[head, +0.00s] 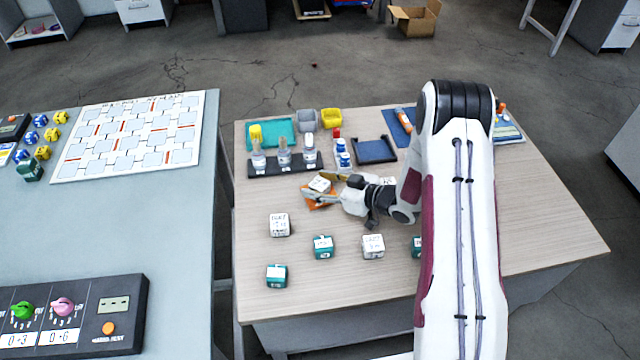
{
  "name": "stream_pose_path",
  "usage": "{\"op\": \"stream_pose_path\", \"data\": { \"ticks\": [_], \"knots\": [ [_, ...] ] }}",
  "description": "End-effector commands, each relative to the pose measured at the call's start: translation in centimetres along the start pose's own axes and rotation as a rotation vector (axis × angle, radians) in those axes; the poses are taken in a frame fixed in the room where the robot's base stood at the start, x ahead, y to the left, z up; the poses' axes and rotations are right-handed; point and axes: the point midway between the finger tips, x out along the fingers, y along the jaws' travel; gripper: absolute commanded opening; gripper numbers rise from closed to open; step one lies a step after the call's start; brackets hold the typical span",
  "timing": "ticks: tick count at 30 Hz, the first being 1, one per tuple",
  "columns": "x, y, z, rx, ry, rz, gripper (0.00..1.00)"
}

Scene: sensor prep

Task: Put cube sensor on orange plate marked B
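A small white cube (319,184) with dark marking sits between the fingers of my gripper (316,186), over the orange plate (322,204). The plate is partly covered by the cube and fingers, and its letter is not readable. The fingers lie on either side of the cube; whether they press on it, and whether the cube rests on the plate, I cannot tell. Other cubes stand in front: white ones (279,224) and (373,246), and teal ones (323,246) and (277,275). Another teal cube (416,247) is partly hidden by my arm. Their labels are too small to read surely.
Behind the plate are a dark rack (262,171) with bottles, a teal tray (288,126), grey (307,121) and yellow (331,118) bins, and a dark blue tray (375,149). The table's front (330,295) is clear. A separate bench (120,230) stands left.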

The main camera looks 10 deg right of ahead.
Motion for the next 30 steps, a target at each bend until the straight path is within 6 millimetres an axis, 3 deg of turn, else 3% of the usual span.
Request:
{"op": "stream_pose_path", "data": {
  "ticks": [14,30],
  "knots": [
    [-1.0,0.1,-0.3,0.001,0.000,0.002,0.48],
    [-8.4,0.2,-0.3,0.001,0.001,0.003,0.48]
  ]
}}
